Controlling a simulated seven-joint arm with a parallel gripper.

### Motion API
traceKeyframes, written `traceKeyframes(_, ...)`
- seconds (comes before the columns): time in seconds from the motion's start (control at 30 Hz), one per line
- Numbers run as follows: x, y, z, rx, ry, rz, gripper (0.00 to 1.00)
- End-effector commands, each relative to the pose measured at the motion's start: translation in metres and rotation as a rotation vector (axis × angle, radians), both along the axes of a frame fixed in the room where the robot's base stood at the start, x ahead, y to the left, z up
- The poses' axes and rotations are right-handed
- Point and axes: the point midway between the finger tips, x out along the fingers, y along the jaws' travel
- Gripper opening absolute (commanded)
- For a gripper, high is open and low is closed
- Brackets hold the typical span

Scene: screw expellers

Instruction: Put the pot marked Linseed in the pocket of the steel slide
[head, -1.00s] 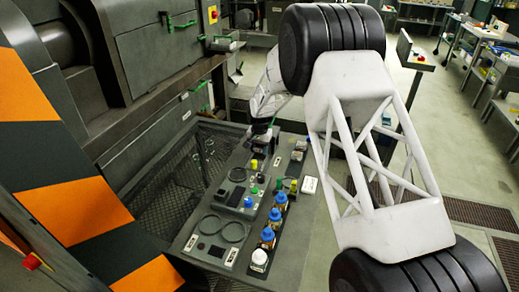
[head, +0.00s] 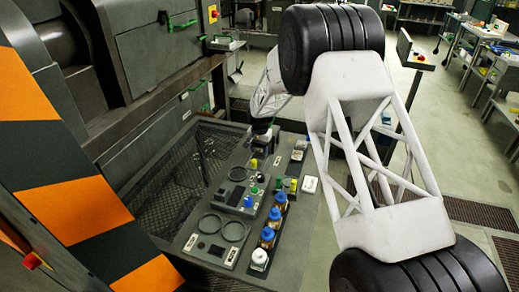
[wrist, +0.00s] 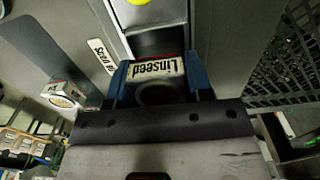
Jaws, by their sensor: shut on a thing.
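My gripper (wrist: 159,80) has its two blue fingers shut on the pot marked Linseed (wrist: 158,68), one finger on each side. The white label shows upside down in the wrist view, and much of the pot is hidden by the gripper. Just beyond the pot is a bright metal channel (wrist: 157,42), seemingly the steel slide. I cannot tell whether the pot touches it or is inside its pocket. In the head view my gripper (head: 262,136) is small, at the far end of the dark bench panel.
Several blue-lidded amber bottles (head: 274,216) and a white-lidded jar (head: 259,259) stand along the panel's near right side. A yellow knob (head: 253,163) lies near the gripper. A small white-topped pot (wrist: 63,95) stands to the left in the wrist view.

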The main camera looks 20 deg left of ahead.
Motion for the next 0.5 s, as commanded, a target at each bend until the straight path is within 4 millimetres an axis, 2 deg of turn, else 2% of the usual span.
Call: traceKeyframes(0.5, -0.0017, -0.0009, -0.0085, -0.003, 0.005, 0.0, 0.19)
